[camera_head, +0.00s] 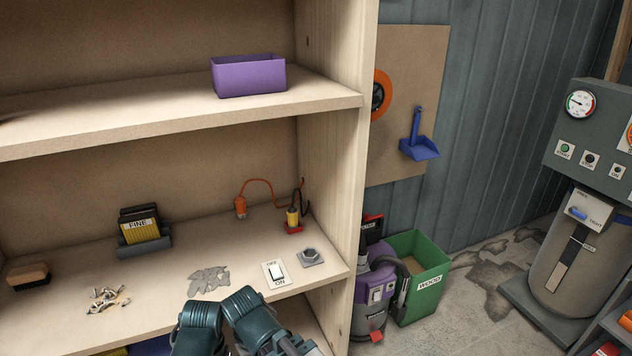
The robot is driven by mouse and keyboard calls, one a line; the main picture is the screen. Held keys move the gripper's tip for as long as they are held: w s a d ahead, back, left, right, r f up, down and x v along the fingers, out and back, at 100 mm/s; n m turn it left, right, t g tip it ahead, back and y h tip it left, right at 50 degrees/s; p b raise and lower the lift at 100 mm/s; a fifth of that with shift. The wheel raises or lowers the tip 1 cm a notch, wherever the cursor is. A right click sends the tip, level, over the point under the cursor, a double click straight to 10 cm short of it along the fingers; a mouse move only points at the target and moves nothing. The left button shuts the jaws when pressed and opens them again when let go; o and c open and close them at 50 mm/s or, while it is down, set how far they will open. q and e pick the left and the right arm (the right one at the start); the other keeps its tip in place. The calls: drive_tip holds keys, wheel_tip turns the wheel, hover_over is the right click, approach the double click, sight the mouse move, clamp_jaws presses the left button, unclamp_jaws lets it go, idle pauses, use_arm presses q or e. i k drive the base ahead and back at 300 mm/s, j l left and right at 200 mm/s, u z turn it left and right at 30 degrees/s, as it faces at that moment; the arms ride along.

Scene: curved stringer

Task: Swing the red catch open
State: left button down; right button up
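I cannot tell for sure which red part is the catch. A small red piece (293,229) sits at the foot of a yellow and black plug (293,216) on the middle shelf. A purple and grey vacuum (377,290) on the floor has a red part (377,336) low on its front. Another red part (372,226) shows near its top, partly behind the shelf's side. Whether any of these is open or shut is too small to tell. Teal links of my arm show at the bottom middle; neither gripper's fingers show.
The middle shelf (215,248) holds an orange plug (240,207), a FINE sanding block holder (140,233), a brush (28,276), screws (105,298) and an OFF/ON switch (277,273). The shelf's side panel (345,180) stands between shelf and vacuum. A green WOOD bin (425,285) stands beside the vacuum.

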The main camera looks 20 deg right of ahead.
sight(366, 217)
drive_tip(key=l, duration=0.7)
drive_tip(key=i+l, duration=0.1)
drive_tip(key=l, duration=0.6)
drive_tip(key=i+l, duration=0.1)
drive_tip(key=l, duration=0.35)
drive_tip(key=i+l, duration=0.15)
drive_tip(key=l, duration=0.35)
drive_tip(key=i+l, duration=0.1)
drive_tip(key=l, duration=0.35)
drive_tip(key=i+l, duration=0.35)
drive_tip(key=i, duration=0.15)
drive_tip(key=i+l, duration=0.4)
drive_tip(key=i+j+u, duration=0.05)
drive_tip(key=i, duration=0.05)
